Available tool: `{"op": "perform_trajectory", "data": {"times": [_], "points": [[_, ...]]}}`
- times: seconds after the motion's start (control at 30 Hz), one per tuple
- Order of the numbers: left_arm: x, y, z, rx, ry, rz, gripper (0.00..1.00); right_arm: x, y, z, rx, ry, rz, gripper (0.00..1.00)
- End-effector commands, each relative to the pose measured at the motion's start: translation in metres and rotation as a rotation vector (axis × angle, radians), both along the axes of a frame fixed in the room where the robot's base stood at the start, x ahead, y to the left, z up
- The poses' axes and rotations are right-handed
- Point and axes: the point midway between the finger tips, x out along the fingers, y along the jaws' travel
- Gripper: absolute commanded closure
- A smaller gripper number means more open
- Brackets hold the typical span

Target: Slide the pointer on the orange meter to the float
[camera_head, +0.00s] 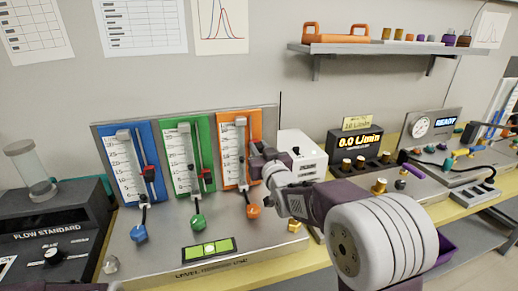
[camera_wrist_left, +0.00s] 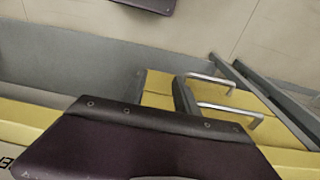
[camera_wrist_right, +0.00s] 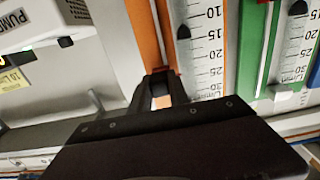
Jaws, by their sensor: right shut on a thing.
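The orange meter (camera_head: 228,130) is the rightmost of three meters on the tilted panel. It also shows in the right wrist view as an orange strip (camera_wrist_right: 143,35) beside a white scale (camera_wrist_right: 207,50). My right gripper (camera_head: 258,160) is at its right edge. There it is shut on the pointer (camera_wrist_right: 160,90), a small dark and red piece between the fingertips. A dark rounded float (camera_wrist_right: 183,32) sits in the meter's tube. The float and the pointer are at different heights, visibly apart. My left gripper shows only its purple body in the left wrist view; its fingers are hidden.
The green meter (camera_head: 176,129) and blue meter (camera_head: 114,137) stand to the left with their own red pointers. A white box (camera_head: 303,149) and a black flow display (camera_head: 360,142) are to the right.

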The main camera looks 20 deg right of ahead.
Motion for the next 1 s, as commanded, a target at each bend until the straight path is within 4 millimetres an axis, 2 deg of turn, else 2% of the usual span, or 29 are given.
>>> {"op": "perform_trajectory", "data": {"times": [0.27, 0.37, 0.5, 0.6, 0.87, 0.9, 0.93, 1.0], "points": [[0.0, 0.0, -0.001, 0.0, 0.0, 0.0, 0.64, 0.0, 0.0, -0.002, 0.0, 0.001, 0.0, 1.0], [0.0, 0.0, -0.011, 0.0, 0.0, 0.0, 0.64, 0.0, 0.0, -0.013, 0.0, 0.002, 0.0, 1.0], [0.0, 0.0, -0.036, 0.0, 0.0, 0.0, 0.64, 0.0, 0.0, -0.04, 0.0, 0.004, 0.0, 1.0], [0.0, 0.0, -0.047, 0.0, 0.0, 0.0, 0.64, 0.0, 0.0, -0.052, 0.0, 0.004, 0.0, 1.0], [0.0, 0.0, -0.042, 0.0, 0.0, 0.0, 0.64, 0.0, 0.0, -0.045, 0.0, -0.001, 0.0, 1.0], [0.0, 0.0, -0.042, 0.0, 0.0, 0.0, 0.64, 0.0, 0.0, -0.045, 0.0, -0.002, 0.0, 0.73], [0.0, 0.0, -0.042, 0.0, 0.0, 0.0, 0.64, 0.0, 0.0, -0.045, 0.0, -0.002, 0.0, 0.69], [0.0, 0.0, -0.042, 0.0, 0.0, 0.0, 0.64, 0.0, 0.0, -0.045, 0.0, -0.001, 0.0, 0.69]]}}
